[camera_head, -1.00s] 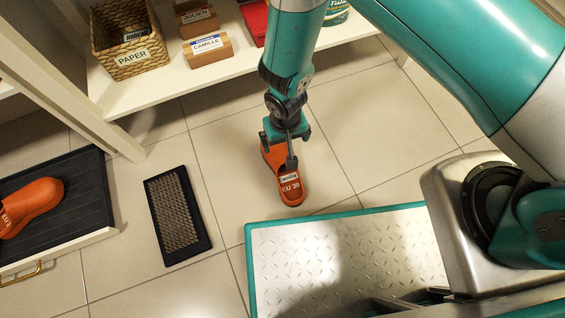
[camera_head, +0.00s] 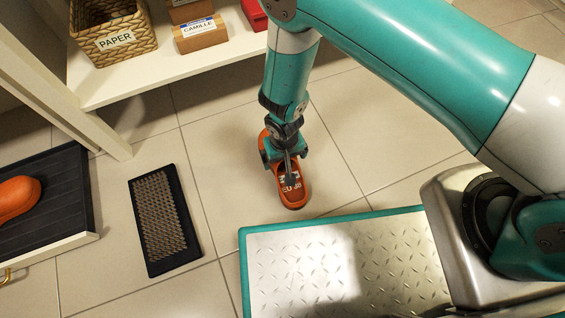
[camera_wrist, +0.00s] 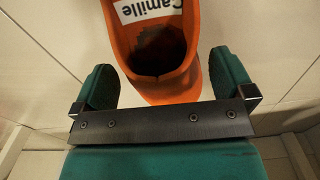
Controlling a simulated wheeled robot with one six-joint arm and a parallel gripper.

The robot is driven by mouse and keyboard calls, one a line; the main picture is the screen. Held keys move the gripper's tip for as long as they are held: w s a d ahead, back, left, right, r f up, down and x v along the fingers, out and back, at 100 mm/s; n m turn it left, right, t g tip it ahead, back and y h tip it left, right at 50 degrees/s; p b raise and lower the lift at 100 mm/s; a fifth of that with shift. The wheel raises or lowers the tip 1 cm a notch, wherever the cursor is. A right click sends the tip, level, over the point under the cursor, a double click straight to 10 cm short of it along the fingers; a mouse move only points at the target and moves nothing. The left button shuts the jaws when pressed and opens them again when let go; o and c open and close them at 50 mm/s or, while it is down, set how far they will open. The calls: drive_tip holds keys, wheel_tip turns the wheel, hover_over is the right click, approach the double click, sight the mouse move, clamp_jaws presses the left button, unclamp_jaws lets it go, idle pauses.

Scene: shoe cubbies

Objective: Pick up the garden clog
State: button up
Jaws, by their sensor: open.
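An orange garden clog (camera_head: 291,197) marked "EU 38" lies on the tiled floor in front of my base, its upper part hidden under my gripper (camera_head: 280,162). In the wrist view the orange clog (camera_wrist: 158,84) shows its dark opening and a white label reading "Camille". My gripper (camera_wrist: 165,85) is open, with one finger on either side of the clog and nothing held. A second orange clog (camera_head: 17,197) lies on the dark tray at the left, cut off by the picture edge.
A dark tray (camera_head: 62,180) with a pale front lies at the left. A brush mat (camera_head: 165,220) lies on the floor. A shelf (camera_head: 120,84) at the back holds a "PAPER" basket (camera_head: 112,35) and a "CAMILLE" block (camera_head: 201,36). Tiles right of the clog are clear.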

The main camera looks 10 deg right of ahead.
wheel_tip(320, 180, down, 2)
drive_tip(key=shift+f+b, duration=0.15)
drive_tip(key=shift+b, duration=0.25)
drive_tip(key=c, duration=0.7)
drive_tip(key=shift+r, duration=0.25)
drive_tip(key=shift+c, duration=0.2)
wheel_tip(320, 180, up, 20)
drive_tip(key=p, duration=1.1)
drive_tip(key=shift+f, duration=0.1)
